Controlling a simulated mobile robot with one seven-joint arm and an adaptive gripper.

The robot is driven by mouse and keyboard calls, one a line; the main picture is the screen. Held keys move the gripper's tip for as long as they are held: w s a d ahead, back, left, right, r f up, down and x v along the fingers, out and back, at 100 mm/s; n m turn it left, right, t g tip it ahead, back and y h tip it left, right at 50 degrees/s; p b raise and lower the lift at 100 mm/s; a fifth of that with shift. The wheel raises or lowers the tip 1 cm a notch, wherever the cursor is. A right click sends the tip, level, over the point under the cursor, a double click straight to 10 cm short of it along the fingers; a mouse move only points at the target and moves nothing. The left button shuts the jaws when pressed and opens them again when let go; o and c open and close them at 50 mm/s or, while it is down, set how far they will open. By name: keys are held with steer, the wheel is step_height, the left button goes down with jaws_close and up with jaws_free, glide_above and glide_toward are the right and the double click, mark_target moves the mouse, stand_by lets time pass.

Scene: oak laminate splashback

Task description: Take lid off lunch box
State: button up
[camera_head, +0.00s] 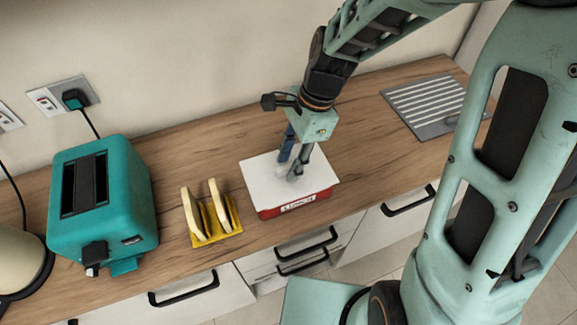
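The lunch box (270,212) is a red container with a white label on its front, standing near the counter's front edge. Its white lid (257,172) is on top and looks flat and seated. My gripper (288,173) points down at the middle of the lid, with its fingertips at or just above the surface. A small pale shape shows by the fingertips, perhaps a handle on the lid. The fingers overlap in this view, so I cannot tell whether they are closed on it.
A yellow rack (230,222) with bread slices (192,212) stands left of the lunch box. A teal toaster (130,190) is further left, with a pale rounded appliance (20,262) at the edge. A grey ridged panel (425,105) lies at the back right. Counter right of the box is clear.

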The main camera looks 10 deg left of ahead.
steer(key=shift+c, duration=0.3)
jaws_close()
